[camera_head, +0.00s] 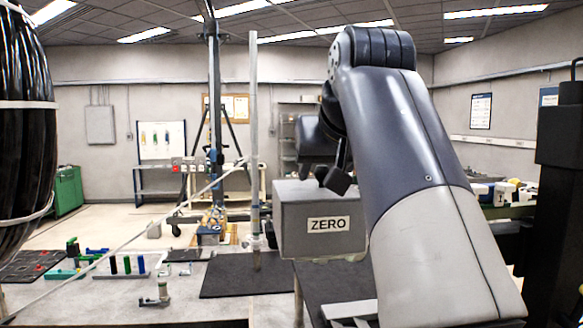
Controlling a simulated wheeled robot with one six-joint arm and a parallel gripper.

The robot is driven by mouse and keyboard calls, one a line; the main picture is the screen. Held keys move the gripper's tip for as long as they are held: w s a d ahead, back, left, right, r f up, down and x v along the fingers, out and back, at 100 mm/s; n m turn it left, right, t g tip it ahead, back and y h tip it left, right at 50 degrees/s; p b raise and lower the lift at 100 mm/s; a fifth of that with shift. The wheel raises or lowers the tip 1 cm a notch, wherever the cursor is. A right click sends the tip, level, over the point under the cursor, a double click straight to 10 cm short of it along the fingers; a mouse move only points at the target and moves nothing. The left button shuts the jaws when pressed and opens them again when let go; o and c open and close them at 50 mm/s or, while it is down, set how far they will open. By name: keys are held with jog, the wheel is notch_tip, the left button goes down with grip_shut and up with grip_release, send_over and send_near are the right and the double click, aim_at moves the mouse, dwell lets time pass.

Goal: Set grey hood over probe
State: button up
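The grey hood (290,236) is a box with a "ZERO" label on its front, right of centre. My gripper (336,178) is dark and is at the hood's top, partly hidden by my arm. I cannot tell whether its fingers hold the hood or are open. The hood's underside is near a dark surface, and I cannot tell whether it touches it. A tall pale upright rod (254,130), which may be the probe, has a brownish lower end at the black mat (222,283). The rod stands left of the hood, apart from it in the picture.
A grey bench (200,306) bears a rack of coloured cylinders (125,268) and a small metal fitting (160,293) at left. A thin pale rod (150,213) slants across the left side. A large black ribbed coil (22,120) fills the left edge. A dark column (560,200) stands at right.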

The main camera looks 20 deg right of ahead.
jog(key=shift+o, duration=0.2)
jog(key=p+v, duration=0.1)
jog(key=v, duration=1)
jog(key=shift+w+f, duration=0.1)
jog(key=b+x, duration=0.1)
jog(key=x, duration=1)
jog(key=shift+r, duration=0.3)
jog(key=shift+f, duration=0.15)
